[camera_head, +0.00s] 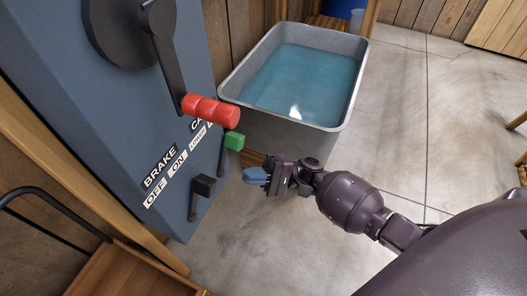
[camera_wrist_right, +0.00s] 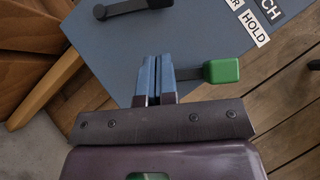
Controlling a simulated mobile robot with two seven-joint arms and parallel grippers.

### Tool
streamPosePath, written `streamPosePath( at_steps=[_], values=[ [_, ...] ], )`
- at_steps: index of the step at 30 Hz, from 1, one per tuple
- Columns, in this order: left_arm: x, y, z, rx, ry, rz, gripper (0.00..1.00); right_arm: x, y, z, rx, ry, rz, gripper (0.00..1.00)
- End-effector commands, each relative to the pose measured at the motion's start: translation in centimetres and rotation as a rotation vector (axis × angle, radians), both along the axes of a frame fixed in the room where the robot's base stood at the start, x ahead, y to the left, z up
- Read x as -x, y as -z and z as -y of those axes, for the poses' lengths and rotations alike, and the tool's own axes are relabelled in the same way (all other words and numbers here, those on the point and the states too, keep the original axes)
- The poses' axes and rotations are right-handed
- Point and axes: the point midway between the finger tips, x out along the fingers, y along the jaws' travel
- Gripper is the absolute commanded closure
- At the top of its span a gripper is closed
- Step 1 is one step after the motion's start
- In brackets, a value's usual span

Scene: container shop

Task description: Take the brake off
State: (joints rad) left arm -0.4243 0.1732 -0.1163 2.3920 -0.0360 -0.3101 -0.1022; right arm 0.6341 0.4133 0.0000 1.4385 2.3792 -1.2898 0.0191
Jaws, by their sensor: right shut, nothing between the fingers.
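The blue panel (camera_head: 130,110) carries a sign reading BRAKE (camera_head: 159,168) with OFF and ON labels below it. The brake lever (camera_head: 204,186) is a short lever with a black knob, just below these labels. In the right wrist view, a black lever (camera_wrist_right: 128,8) shows at the top edge. My right gripper (camera_head: 254,176), with blue fingertips, is shut and empty, right of the brake lever and apart from it. A green-handled lever (camera_head: 234,141) stands above the gripper. In the right wrist view the green handle (camera_wrist_right: 221,71) is right of the shut fingertips (camera_wrist_right: 158,68). My left gripper is out of view.
A large crank with a red grip (camera_head: 210,109) hangs on the panel above the levers. A grey tub of water (camera_head: 282,141) stands behind. A wooden cart with a black rail (camera_head: 118,272) is at lower left. Open floor lies to the right.

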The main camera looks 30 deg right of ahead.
Motion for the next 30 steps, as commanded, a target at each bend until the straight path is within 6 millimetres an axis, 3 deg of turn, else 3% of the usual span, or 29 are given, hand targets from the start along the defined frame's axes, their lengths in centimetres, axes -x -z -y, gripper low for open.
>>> streamPosePath(
  at_steps=[8,13,30],
  values=[
    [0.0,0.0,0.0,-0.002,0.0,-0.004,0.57,-1.2,-1.8,-4.4,0.0,-0.001,0.0,1.0],
    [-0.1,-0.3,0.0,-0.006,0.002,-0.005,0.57,0.1,-3.0,-5.9,0.001,-0.001,0.001,1.0],
    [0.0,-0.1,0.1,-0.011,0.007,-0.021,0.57,0.8,-3.5,-6.9,0.001,0.0,-0.001,1.0]
  ],
)
